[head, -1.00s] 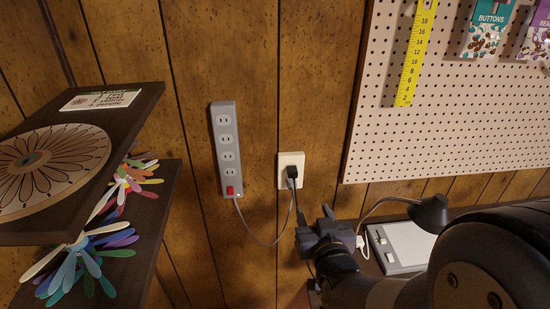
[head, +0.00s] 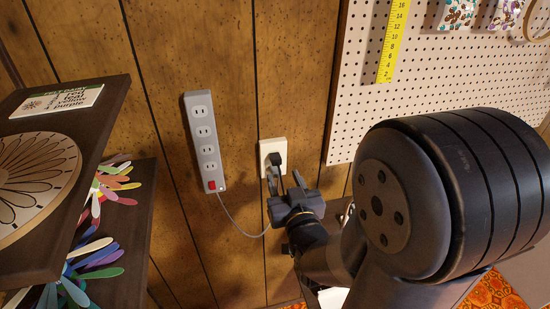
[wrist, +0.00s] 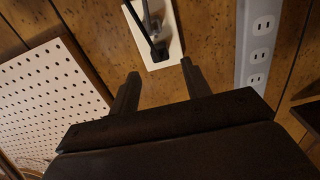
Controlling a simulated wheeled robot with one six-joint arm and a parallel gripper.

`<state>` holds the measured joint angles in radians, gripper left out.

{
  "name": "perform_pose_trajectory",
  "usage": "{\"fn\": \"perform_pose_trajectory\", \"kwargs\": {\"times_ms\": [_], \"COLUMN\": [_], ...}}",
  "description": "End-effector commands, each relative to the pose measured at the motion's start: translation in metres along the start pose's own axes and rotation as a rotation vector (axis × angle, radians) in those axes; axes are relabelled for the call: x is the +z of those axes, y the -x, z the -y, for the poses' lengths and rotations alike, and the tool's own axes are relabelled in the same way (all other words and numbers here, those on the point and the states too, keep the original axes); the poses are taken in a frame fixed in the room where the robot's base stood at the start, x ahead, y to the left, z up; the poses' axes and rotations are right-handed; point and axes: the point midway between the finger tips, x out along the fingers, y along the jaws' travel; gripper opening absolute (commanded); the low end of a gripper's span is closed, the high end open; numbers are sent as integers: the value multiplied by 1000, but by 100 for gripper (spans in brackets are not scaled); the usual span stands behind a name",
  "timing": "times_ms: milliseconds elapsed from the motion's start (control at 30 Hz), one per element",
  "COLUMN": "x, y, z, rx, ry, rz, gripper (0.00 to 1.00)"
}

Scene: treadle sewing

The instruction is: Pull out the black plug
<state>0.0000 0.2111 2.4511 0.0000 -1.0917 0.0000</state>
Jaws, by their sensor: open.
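The black plug (head: 277,158) sits in the cream wall outlet (head: 266,148), and dark and grey cords run down from it. In the wrist view the plug (wrist: 159,49) shows against the white plate (wrist: 172,40), beyond the fingertips. My gripper (head: 283,176) is just below and in front of the outlet in the head view, fingers pointing up at it. In the wrist view my gripper (wrist: 160,71) has its two fingers apart with nothing between the tips. The plug appears roughly lined up with the gap, not gripped. The gripper partly hides the cords.
A grey power strip (head: 205,145) with a red switch is on the wall to the left, its grey cord hanging in a loop. Dark shelves (head: 110,120) with coloured petals stand at the left. A pegboard (head: 360,95) is at the right.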

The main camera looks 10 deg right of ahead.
Motion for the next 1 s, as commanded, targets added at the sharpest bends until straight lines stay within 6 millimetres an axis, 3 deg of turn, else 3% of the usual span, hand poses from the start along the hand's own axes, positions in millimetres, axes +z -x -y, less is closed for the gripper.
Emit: {"fn": "perform_pose_trajectory", "kwargs": {"times_ms": [300, 500, 1000], "x": [2, 2, 0], "y": [-46, -64, -69], "z": [0, 0, 0], "rx": [0, 0, 0], "ry": [0, 0, 0], "rz": [-3, -1, 0], "gripper": [45, 45, 45]}}
